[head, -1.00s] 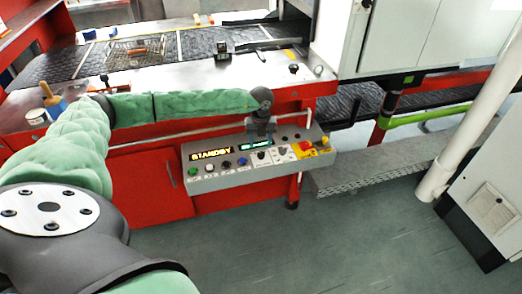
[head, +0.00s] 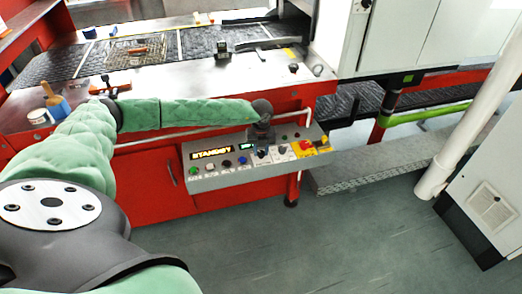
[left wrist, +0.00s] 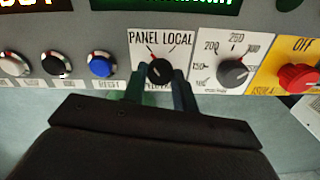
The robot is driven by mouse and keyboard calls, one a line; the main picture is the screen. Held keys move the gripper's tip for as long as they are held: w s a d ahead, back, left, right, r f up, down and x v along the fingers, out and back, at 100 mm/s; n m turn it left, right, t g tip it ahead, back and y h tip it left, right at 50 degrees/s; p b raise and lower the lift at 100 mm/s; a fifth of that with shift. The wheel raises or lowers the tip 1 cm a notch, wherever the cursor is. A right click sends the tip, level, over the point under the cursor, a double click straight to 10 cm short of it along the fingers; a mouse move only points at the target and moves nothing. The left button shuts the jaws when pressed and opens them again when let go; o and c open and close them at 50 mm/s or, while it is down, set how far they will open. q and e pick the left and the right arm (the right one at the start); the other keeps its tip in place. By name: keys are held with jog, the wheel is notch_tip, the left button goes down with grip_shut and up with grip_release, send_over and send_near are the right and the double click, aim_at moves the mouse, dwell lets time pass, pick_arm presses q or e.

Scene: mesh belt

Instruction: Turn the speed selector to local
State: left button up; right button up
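The speed selector (left wrist: 160,71) is a black knob on a white plate marked PANEL and LOCAL. A red mark at its upper left points to the PANEL side. My left gripper (left wrist: 160,92) is open, with a greenish finger on each side of the knob's lower part. I cannot tell whether the fingers touch it. In the head view, my left gripper (head: 263,143) is over the control panel (head: 205,180) and hides part of it. My right gripper is not in view.
Right of the selector are a numbered dial (left wrist: 233,73) and a red OFF knob (left wrist: 298,77) on yellow. A blue button (left wrist: 102,65) is to its left. The STANDBY display (head: 211,154) is lit. A mesh belt (head: 185,45) runs behind.

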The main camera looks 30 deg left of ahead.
pick_arm(q)
jog(key=shift+f+m+b, duration=0.1)
jog(key=shift+m+b, duration=0.65)
jog(key=shift+m, duration=0.05)
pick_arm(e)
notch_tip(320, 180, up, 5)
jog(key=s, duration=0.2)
pick_arm(q)
jog(key=m+b, duration=0.7)
jog(key=m, duration=0.1)
jog(key=shift+a+m, duration=0.1)
jog(key=shift+m, duration=0.3)
jog(key=m+b, duration=0.2)
jog(key=m, duration=0.1)
jog(key=shift+r+m, duration=0.2)
jog(key=shift+m, duration=0.1)
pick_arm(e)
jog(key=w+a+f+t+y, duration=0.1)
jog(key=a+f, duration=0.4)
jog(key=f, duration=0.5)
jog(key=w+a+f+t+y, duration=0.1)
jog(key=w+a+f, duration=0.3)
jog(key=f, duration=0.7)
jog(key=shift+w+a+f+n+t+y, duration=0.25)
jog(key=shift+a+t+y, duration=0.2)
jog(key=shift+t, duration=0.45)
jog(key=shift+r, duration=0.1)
pick_arm(q)
jog(key=o, duration=0.9)
jog(key=shift+o, duration=0.2)
